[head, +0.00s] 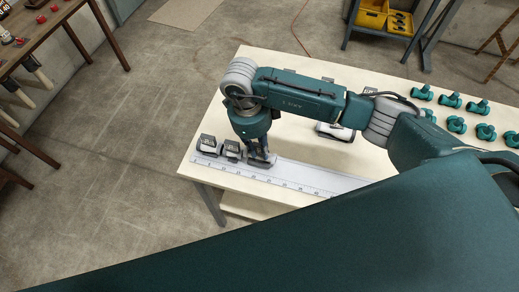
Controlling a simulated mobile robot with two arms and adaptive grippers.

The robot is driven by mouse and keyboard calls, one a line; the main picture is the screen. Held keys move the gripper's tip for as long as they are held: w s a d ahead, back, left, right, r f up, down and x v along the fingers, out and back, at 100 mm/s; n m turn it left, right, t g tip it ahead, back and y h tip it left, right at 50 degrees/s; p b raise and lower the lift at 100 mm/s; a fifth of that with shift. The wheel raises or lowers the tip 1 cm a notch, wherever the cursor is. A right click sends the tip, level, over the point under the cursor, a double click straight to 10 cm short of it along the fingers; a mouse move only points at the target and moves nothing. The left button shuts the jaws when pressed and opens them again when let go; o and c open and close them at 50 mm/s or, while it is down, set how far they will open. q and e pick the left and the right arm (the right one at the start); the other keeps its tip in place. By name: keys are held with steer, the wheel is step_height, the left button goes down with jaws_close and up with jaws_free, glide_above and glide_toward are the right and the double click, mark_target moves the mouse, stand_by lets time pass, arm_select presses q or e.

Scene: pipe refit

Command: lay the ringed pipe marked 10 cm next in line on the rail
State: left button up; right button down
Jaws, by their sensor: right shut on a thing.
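The rail (290,174) is a pale strip with a printed scale along the front of the cream table. Two grey-and-white pipe pieces with dark tops sit at its left end, one at the end (208,143) and one beside it (232,151). My right gripper (259,152) points down at the rail, just right of these. It is shut on a grey pipe (262,161), at or just above the rail; contact cannot be told. The fingers cover much of this pipe, and its mark cannot be read. My left gripper is out of view.
Another grey-and-white piece (336,131) lies behind my right forearm, partly hidden. Several teal fittings (456,124) stand in rows at the table's right. The rail right of my gripper looks clear. A shelf with yellow bins (371,14) stands beyond.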

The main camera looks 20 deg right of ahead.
step_height(320, 180, down, 2)
steer(key=shift+f, duration=0.25)
steer(key=c, duration=1.6)
jaws_free()
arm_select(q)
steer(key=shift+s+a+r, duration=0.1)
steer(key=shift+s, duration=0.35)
